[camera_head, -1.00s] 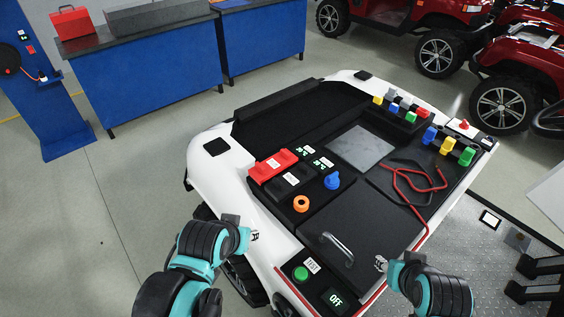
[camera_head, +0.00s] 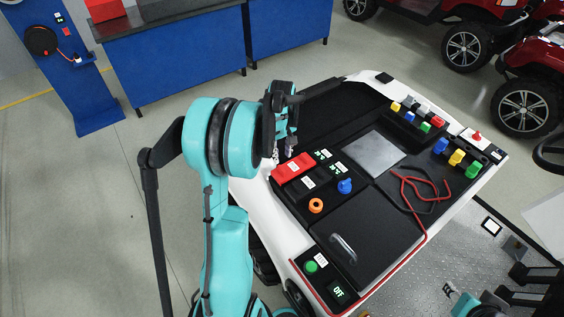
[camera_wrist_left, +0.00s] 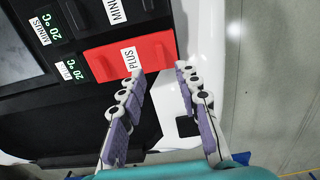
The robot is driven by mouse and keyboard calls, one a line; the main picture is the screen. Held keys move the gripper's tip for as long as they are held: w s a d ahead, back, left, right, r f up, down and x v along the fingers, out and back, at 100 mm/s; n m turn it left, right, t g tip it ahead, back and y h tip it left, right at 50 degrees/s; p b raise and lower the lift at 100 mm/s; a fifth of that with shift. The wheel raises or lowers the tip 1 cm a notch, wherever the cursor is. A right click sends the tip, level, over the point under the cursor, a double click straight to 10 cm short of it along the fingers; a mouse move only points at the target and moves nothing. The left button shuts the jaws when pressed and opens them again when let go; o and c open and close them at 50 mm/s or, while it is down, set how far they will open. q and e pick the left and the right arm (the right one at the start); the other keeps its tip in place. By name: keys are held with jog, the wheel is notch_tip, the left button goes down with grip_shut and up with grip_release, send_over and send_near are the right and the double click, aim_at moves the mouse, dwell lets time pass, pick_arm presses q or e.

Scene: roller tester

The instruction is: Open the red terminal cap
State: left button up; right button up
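The red terminal cap (camera_head: 294,166) lies flat and closed at the left edge of the black deck. In the left wrist view the red cap (camera_wrist_left: 108,66) shows a white PLUS label. My left gripper (camera_head: 283,153) is just above the cap's outer end; the arm partly hides it in the head view. In the left wrist view the gripper's fingers (camera_wrist_left: 159,73) are apart with nothing between them. One finger overlaps the cap's end and the other is beyond it, over the white body; contact cannot be told. My right gripper (camera_head: 449,289) is low at the right, mostly out of frame.
A black cap (camera_head: 309,183) marked MINUS sits beside the red one. An orange ring (camera_head: 316,205), a blue knob (camera_head: 345,186) and a metal handle (camera_head: 344,248) are nearby on the deck. Red and black cables (camera_head: 418,190) lie further right.

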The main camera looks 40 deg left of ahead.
aim_at(282, 168)
pick_arm(q)
notch_tip(282, 168, down, 8)
jog(key=shift+r+b, duration=0.15)
jog(key=shift+b, duration=0.9)
grip_shut()
